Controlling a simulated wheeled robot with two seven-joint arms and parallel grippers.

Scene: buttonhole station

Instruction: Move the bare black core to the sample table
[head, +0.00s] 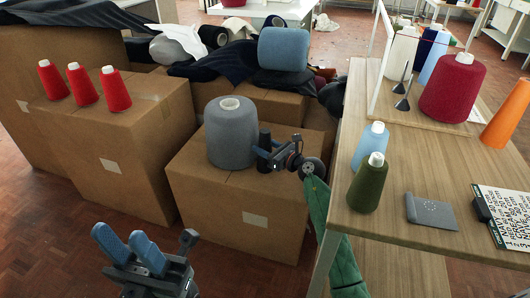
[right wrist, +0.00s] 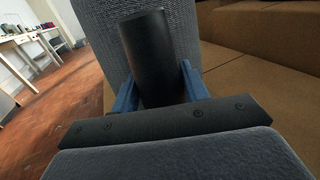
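The bare black core (head: 264,146) is a plain dark cylinder standing upright at the right of a large grey cone on a cardboard box. My right gripper (head: 277,160) is at the core, reaching in from the right. In the right wrist view, the core (right wrist: 153,58) sits between the two blue fingers (right wrist: 158,85), which meet its sides with no clear gap. Its lower end is hidden by the gripper. My left gripper (head: 125,240) is low at the left, empty, with its blue fingers apart. I cannot tell which table is the sample table.
The grey cone (head: 231,140) stands close beside the core on the box (head: 235,205). A wooden table (head: 395,225) at right carries an olive cone (head: 369,187), a light blue cone (head: 371,143) and a grey pad (head: 431,211). Three red cones (head: 84,86) stand on left boxes.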

